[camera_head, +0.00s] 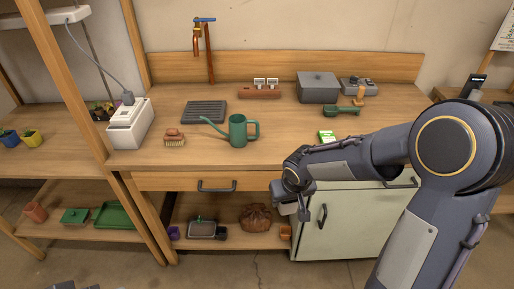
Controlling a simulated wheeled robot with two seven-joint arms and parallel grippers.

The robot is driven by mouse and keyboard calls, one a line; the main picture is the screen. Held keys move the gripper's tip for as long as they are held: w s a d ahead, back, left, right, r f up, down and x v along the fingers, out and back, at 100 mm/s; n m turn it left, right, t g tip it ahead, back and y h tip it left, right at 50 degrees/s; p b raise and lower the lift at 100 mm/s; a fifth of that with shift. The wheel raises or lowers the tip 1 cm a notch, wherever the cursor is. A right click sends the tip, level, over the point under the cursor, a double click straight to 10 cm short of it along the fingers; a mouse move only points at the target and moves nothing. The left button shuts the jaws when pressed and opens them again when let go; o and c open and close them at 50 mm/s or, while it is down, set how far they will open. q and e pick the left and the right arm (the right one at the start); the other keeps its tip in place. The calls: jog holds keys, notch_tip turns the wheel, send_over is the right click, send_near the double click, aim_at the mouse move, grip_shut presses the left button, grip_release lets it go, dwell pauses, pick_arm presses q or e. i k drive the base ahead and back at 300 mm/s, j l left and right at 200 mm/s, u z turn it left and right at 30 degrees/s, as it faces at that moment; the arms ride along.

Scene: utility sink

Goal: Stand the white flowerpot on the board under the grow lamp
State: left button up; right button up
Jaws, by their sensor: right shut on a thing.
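A white bar lamp (45,18) hangs at the top left, with a cord running down to a white box. The wooden board (60,118) below it holds small pots, one blue and one yellow. I cannot make out a white flowerpot. My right gripper (304,213) points down in front of the left edge of the pale green cabinet door (350,225), near its dark handle (322,215). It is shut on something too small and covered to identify. Grey parts at the bottom left edge may be my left gripper (78,286); its jaws cannot be made out.
The worktop carries a green watering can (238,131), a dark ridged tray (204,112), a brush (175,139), a white box (130,122) and a grey lidded box (318,88). A wooden post (70,85) stands before the left board. The lower shelf holds a brown sack (256,218).

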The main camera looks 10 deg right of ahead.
aim_at(69, 143)
jog(key=i+j, duration=0.15)
jog(key=j, duration=0.35)
jog(key=i+j, duration=0.15)
jog(key=j, duration=0.4)
jog(key=i+j, duration=0.15)
jog(key=j, duration=0.35)
jog(key=i+j, duration=0.15)
jog(key=j, duration=0.4)
jog(key=i+j, duration=0.15)
jog(key=j, duration=0.35)
jog(key=i+j, duration=0.15)
jog(key=j, duration=0.4)
jog(key=i+j, duration=0.15)
jog(key=j, duration=0.35)
jog(key=i+j, duration=0.15)
jog(key=j, duration=0.35)
jog(key=i+j, duration=0.2)
jog(key=i, duration=0.15)
jog(key=i+j, duration=0.2)
jog(key=i, duration=0.1)
